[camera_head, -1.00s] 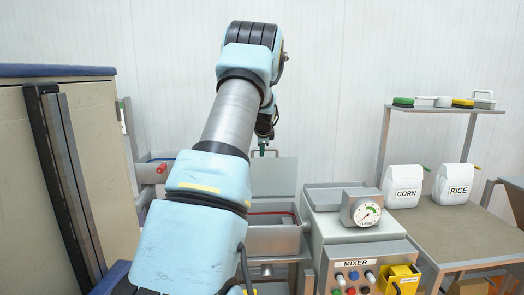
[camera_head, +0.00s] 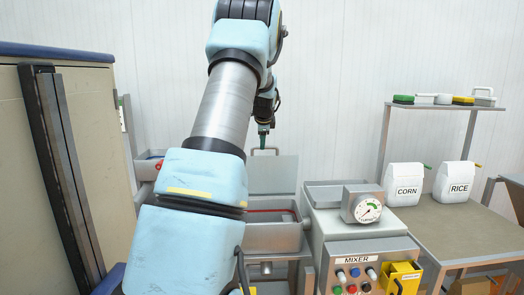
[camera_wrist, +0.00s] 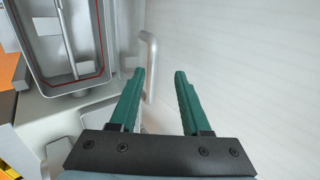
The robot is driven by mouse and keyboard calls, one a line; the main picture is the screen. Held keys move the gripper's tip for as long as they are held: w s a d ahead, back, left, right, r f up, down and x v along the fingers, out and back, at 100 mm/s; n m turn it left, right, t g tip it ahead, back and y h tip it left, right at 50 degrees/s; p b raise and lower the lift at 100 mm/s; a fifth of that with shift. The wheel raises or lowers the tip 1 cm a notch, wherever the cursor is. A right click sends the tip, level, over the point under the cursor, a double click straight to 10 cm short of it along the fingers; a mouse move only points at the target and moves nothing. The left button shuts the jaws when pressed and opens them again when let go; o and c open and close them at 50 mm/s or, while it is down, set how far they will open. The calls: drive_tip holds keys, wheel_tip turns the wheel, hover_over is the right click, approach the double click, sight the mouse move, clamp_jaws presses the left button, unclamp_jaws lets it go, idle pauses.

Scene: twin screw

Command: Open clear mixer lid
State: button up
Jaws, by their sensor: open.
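The mixer lid (camera_head: 285,174) stands upright as a greyish panel at the back of the mixer trough (camera_head: 283,238). A bar handle (camera_head: 272,150) shows at its top edge, and this handle (camera_wrist: 151,55) also shows in the wrist view. The trough's open inside with a red seal (camera_wrist: 99,52) is visible at the upper left there. My gripper (camera_head: 263,140) is above the lid's top edge. In the wrist view my gripper (camera_wrist: 160,74) is open and empty, with green fingers apart. The handle appears just right of the left fingertip; contact cannot be told.
The mixer control box (camera_head: 357,262) with a gauge (camera_head: 367,209) stands right of the trough. CORN (camera_head: 405,185) and RICE (camera_head: 454,183) bags sit on a table at right. A tall beige cabinet (camera_head: 100,160) is close on the left. A white wall stands behind.

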drive_tip(key=b+v, duration=0.1)
drive_tip(key=v, duration=0.5)
drive_tip(key=shift+b, duration=0.35)
drive_tip(key=shift+r, duration=0.1)
drive_tip(key=s+f+n+g, duration=0.2)
drive_tip(key=s+f+n, duration=0.3)
drive_tip(key=s, duration=0.8)
drive_tip(key=s+f+n+g, duration=0.2)
drive_tip(key=s+f+n, duration=0.3)
drive_tip(key=s, duration=0.8)
drive_tip(key=s+f+n+g+h, duration=0.1)
drive_tip(key=s+f+n, duration=0.4)
drive_tip(key=s, duration=0.9)
wheel_tip(320, 180, down, 4)
drive_tip(key=shift+r+g, duration=0.15)
drive_tip(key=shift+g, duration=0.55)
drive_tip(key=shift+o, duration=0.4)
